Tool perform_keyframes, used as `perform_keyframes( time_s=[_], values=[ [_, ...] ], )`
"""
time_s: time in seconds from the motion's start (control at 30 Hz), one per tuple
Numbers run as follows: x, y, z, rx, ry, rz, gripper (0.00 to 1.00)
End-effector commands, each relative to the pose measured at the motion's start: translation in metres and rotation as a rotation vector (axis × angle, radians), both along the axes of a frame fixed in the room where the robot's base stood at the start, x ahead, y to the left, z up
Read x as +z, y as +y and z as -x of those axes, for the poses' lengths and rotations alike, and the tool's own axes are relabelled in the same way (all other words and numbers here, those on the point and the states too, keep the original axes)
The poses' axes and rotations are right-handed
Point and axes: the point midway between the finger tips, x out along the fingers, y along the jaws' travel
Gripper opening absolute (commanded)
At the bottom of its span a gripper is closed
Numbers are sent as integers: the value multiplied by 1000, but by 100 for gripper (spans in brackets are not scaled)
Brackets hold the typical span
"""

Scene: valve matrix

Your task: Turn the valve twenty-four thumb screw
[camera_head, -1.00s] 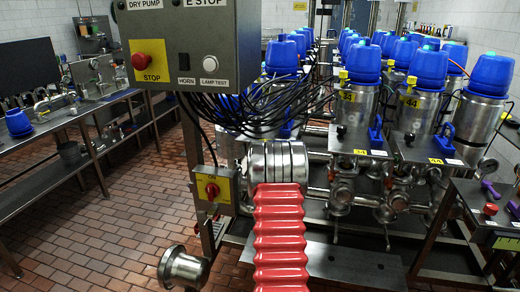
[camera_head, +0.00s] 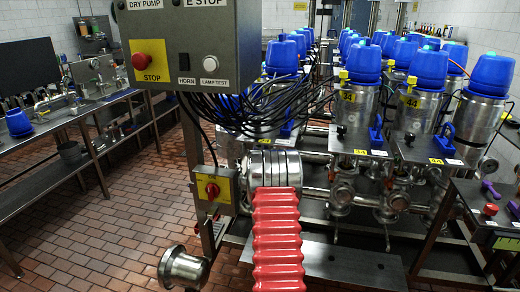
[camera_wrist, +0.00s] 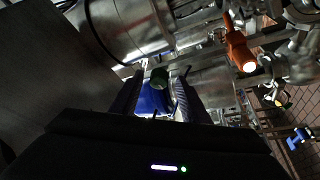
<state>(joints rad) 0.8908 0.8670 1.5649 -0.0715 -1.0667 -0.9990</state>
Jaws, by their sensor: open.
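The wrist view shows my gripper (camera_wrist: 159,76) with its two dark fingers apart. A small dull green round piece (camera_wrist: 158,77) shows between the fingertips, with a blue part (camera_wrist: 154,100) just behind it. I cannot tell whether the green piece is the thumb screw, or whether a finger touches it. In the head view, blue-capped valves stand in rows; the nearer ones are labelled 34 (camera_head: 348,96) and 44 (camera_head: 411,101). My gripper is hidden in the head view.
A grey control box (camera_head: 205,50) hangs at upper left, with black cables (camera_head: 265,115) running to the valves. In the wrist view, a large steel cylinder (camera_wrist: 128,28) is close at upper left and an orange lever (camera_wrist: 239,50) at upper right.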

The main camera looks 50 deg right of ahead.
Motion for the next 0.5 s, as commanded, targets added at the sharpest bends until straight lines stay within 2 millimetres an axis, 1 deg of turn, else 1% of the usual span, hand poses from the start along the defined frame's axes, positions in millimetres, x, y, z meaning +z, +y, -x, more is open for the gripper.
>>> perform_keyframes(
  time_s=[0.1,0.5],
  values=[
    [0,0,0,0,0,0,40],
    [0,0,0,0,0,0,12]
  ],
)
